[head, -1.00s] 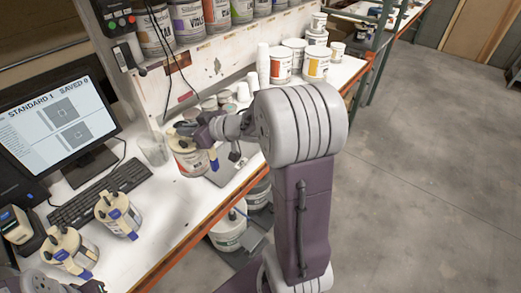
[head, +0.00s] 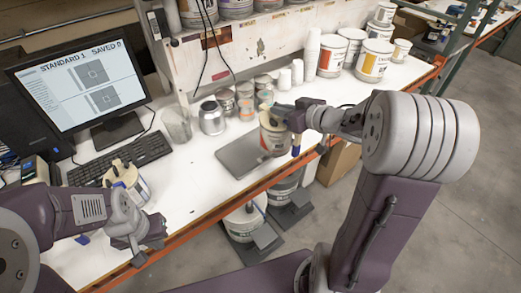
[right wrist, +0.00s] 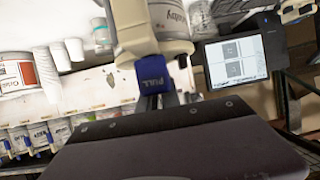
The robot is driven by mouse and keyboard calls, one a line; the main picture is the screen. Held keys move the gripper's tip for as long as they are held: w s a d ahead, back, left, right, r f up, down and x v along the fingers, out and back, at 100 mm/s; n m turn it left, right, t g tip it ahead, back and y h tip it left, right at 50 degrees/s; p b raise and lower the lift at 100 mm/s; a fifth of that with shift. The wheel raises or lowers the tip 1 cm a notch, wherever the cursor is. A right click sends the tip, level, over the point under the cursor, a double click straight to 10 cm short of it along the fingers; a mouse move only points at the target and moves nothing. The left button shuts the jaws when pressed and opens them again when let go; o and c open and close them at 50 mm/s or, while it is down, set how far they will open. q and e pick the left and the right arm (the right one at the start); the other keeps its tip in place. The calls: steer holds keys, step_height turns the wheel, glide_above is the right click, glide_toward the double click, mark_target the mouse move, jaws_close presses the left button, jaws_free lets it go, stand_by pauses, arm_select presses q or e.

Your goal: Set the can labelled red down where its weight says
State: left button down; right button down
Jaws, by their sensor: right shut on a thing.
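My right gripper (head: 292,117) is shut on a pale can (head: 272,140) with a cream collar and an orange-red label patch. It holds the can upright at the right end of a flat grey plate (head: 238,160) on the bench; I cannot tell whether the can touches it. In the right wrist view the can's white side (right wrist: 168,18) is at the top, its wording cut off, with a blue PULL tag (right wrist: 152,74) below. My left gripper (head: 148,238) is over the bench's front left, apart from the held can. Its finger opening is unclear.
Another cream-topped can (head: 125,180) stands by the keyboard (head: 120,160), partly behind my left arm. A silver can (head: 212,117), a clear beaker (head: 177,124) and several small tins (head: 245,90) stand behind the plate. White tubs (head: 373,62) stand back right. Buckets (head: 243,222) are below.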

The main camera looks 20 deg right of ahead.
steer(key=shift+f, duration=0.15)
steer(key=shift+w+a+f, duration=0.1)
steer(key=shift+w+f, duration=0.1)
steer(key=w+a+f+b, duration=0.2)
steer(key=w+a+f, duration=0.1)
steer(key=w+f, duration=0.7)
steer(key=shift+w+a+f, duration=0.35)
steer(key=shift+a, duration=0.05)
